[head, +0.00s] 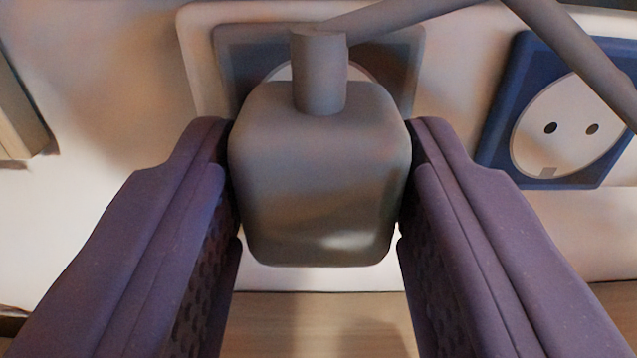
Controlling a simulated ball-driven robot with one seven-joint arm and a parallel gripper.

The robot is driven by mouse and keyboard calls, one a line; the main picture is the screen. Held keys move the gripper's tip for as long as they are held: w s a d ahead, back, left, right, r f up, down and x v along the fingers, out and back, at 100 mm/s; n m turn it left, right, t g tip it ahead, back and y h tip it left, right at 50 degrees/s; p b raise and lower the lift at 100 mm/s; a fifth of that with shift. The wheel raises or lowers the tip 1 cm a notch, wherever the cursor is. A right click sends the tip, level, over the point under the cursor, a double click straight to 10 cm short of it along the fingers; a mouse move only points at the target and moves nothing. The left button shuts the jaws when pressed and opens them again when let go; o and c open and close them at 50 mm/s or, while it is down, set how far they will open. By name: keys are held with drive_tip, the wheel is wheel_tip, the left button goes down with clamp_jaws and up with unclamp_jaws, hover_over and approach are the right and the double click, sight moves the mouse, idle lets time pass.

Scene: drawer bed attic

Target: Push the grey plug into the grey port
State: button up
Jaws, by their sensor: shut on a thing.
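The grey plug (320,185) is held between the two purple fingers of my gripper (320,190), which is shut on it. Its grey cable (440,12) leaves the stub on top and runs up and to the right. Behind the plug is the grey port (235,60), a square grey frame on a pale plate with a white round face. The plug covers most of that face, so its holes are hidden. The plug's pins are hidden too, so I cannot tell whether they touch the port.
A blue port (495,130) with a white two-hole face is on the wall at the right. The cable crosses its upper right part. A beige box-like edge (20,110) is at the far left. A wooden surface (320,320) lies below.

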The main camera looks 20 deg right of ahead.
drive_tip(key=shift+w+d, duration=0.15)
drive_tip(key=shift+w, duration=0.35)
drive_tip(key=o, duration=1.1)
drive_tip(key=shift+c, duration=0.2)
drive_tip(key=p+v, duration=0.1)
drive_tip(key=v, duration=0.6)
drive_tip(key=shift+s+p, duration=0.35)
drive_tip(key=shift+p, duration=0.05)
